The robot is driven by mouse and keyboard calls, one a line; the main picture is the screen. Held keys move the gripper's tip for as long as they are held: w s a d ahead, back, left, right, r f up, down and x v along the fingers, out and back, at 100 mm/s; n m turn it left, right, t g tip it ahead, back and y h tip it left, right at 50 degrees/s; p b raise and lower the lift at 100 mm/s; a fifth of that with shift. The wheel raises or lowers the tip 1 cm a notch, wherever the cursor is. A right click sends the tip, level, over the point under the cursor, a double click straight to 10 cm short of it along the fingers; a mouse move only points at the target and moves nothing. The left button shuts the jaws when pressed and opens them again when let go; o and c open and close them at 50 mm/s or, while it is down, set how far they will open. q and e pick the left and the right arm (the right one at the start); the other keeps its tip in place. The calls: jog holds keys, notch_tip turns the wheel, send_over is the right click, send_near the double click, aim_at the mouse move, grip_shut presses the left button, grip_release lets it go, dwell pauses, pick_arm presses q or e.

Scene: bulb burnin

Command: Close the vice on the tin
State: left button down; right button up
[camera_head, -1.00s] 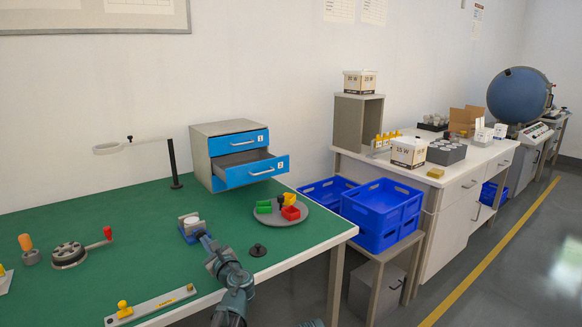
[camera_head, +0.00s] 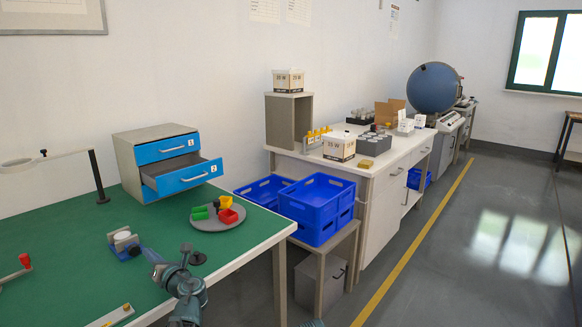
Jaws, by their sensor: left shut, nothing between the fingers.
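The vice (camera_head: 129,254) is a small blue and grey block on the green bench top at the lower left. A pale round tin (camera_head: 122,236) sits at its top, between or on the jaws; I cannot tell whether the jaws touch it. My left gripper (camera_head: 149,254) is shut and empty, low at the right side of the vice. Its fingertips are very near the vice; I cannot tell whether they touch it.
A blue drawer cabinet (camera_head: 157,134) stands behind with its lower drawer open. A round grey tray (camera_head: 211,224) with coloured bins lies to the right of the vice. A small black knob (camera_head: 197,258) stands near my arm. Blue crates (camera_head: 317,208) stand beyond the bench edge.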

aim_at(134, 251)
pick_arm(q)
jog(key=shift+x, duration=3.5)
jog(key=shift+d, duration=0.1)
jog(key=shift+s+f+b, duration=0.15)
jog(key=shift+f+b, duration=0.15)
jog(key=shift+f, duration=0.1)
jog(key=shift+w+d+r, duration=0.2)
jog(key=shift+w+r, duration=0.1)
jog(key=shift+r, duration=0.05)
